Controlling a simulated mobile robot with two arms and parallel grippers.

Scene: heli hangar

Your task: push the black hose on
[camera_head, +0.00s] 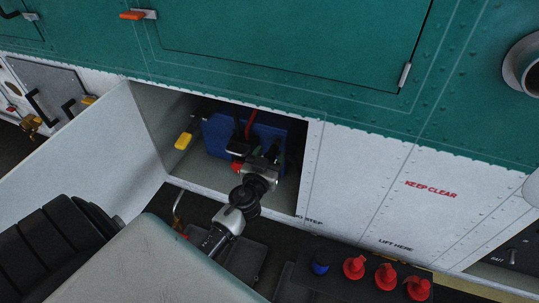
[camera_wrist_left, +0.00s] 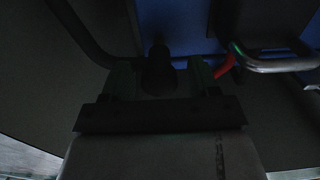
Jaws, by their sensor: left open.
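An open compartment in the aircraft's side holds a blue box (camera_head: 219,132). A dark upright piece, perhaps the black hose (camera_head: 237,121), stands in front of it beside a red line (camera_head: 250,124). My left gripper (camera_head: 257,153) reaches into the compartment, close to the front of the blue box. In the left wrist view, my left gripper (camera_wrist_left: 162,76) is open. A dark round piece (camera_wrist_left: 160,70) lies between its fingers; I cannot tell whether they touch it. A black hose (camera_wrist_left: 78,32) curves down at the left there. Its end is hard to make out in the dark.
The compartment's white door (camera_head: 100,140) hangs open at left. A yellow-ended handle (camera_head: 184,140) is at the compartment's left side. Red caps (camera_head: 386,275) and a blue cap (camera_head: 320,262) stand below right. A metal bar (camera_wrist_left: 280,62) is close to the gripper's right.

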